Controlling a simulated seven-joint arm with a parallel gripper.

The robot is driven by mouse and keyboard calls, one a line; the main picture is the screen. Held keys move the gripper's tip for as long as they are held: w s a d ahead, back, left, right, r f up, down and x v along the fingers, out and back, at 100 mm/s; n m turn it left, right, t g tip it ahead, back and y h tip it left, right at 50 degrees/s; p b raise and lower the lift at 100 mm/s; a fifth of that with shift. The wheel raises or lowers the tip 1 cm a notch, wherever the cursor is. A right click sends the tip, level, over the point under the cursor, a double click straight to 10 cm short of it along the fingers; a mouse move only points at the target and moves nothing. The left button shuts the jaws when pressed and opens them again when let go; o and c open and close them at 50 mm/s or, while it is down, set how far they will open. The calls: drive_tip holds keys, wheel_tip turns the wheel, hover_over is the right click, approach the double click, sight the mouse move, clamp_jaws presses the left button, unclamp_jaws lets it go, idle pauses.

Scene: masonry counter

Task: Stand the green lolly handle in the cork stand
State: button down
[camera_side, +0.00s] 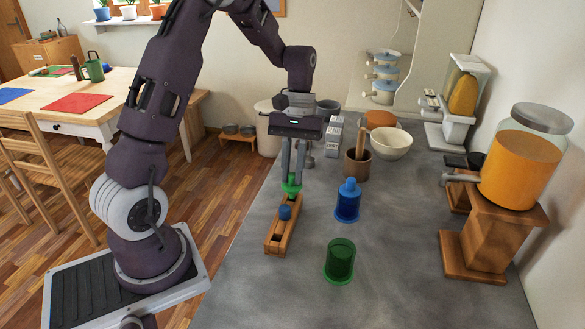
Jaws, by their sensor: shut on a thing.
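My gripper (293,176) points down over the far end of the cork stand and is shut on the green lolly handle (291,187). The cork stand (275,246) is a long, narrow tan block on the counter. A blue piece (285,212) sits in the stand near its middle. The green handle's lower end is at the far end of the stand; I cannot tell whether it is in a slot or just above it.
A green cup (340,262) stands at the front of the counter, and a blue cup with a blue top (347,202) behind it. A mortar with pestle (357,163) and a white bowl (391,144) stand further back. A juice dispenser (522,165) on a wooden stand is at right.

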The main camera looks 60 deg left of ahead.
sight(293, 173)
drive_tip(key=shift+f, duration=1.15)
drive_tip(key=c, duration=1.3)
unclamp_jaws()
drive_tip(key=v, duration=0.7)
